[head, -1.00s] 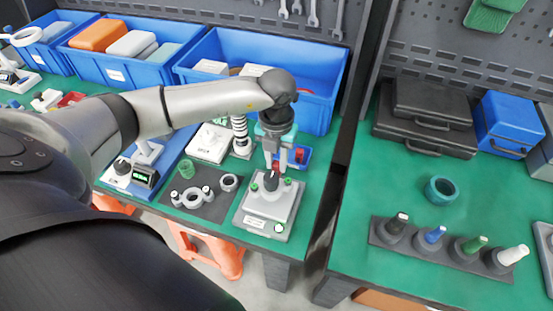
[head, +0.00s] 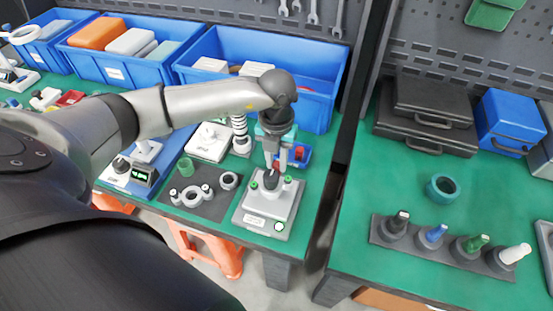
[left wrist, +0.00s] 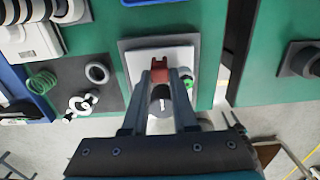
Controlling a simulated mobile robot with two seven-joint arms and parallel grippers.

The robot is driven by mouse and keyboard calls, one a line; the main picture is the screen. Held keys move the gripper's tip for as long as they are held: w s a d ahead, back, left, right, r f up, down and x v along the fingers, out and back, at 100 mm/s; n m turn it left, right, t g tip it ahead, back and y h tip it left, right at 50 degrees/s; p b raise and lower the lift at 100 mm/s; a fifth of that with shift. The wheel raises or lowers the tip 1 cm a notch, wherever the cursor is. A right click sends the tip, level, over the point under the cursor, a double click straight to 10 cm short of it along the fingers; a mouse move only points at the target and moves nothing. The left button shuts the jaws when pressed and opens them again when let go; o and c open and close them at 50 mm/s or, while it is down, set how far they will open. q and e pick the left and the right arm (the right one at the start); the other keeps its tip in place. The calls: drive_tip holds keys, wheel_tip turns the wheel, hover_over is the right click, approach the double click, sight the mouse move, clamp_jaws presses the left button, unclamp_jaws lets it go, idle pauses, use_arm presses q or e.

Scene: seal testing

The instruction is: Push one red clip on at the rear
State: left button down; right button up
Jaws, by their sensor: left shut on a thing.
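My left gripper (head: 275,163) reaches down over the grey test fixture (head: 250,217) at the front edge of the left bench. It is shut on a red clip (left wrist: 160,67), which shows between its fingertips in the left wrist view. The clip is at the rear side of the fixture, just behind the dark upright part (head: 270,180) in its middle. I cannot tell whether the clip touches the fixture. Green knobs (head: 288,179) stand on the fixture. My right gripper is not in view.
A small blue tray (head: 306,162) with red parts stands behind the fixture. A dark mat (head: 207,210) with grey rings and a green coil (head: 185,167) lies to its left. A gap separates this bench from the right one, which holds a row of coloured-tip tools (head: 435,234).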

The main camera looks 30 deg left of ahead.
use_arm(q)
drive_tip(key=shift+f+b, duration=0.9)
drive_tip(key=shift+f, duration=0.35)
drive_tip(key=c, duration=0.6)
unclamp_jaws()
idle(0.3)
wheel_tip(320, 180, up, 7)
drive_tip(key=p, duration=0.6)
drive_tip(key=shift+r, duration=0.1)
idle(0.3)
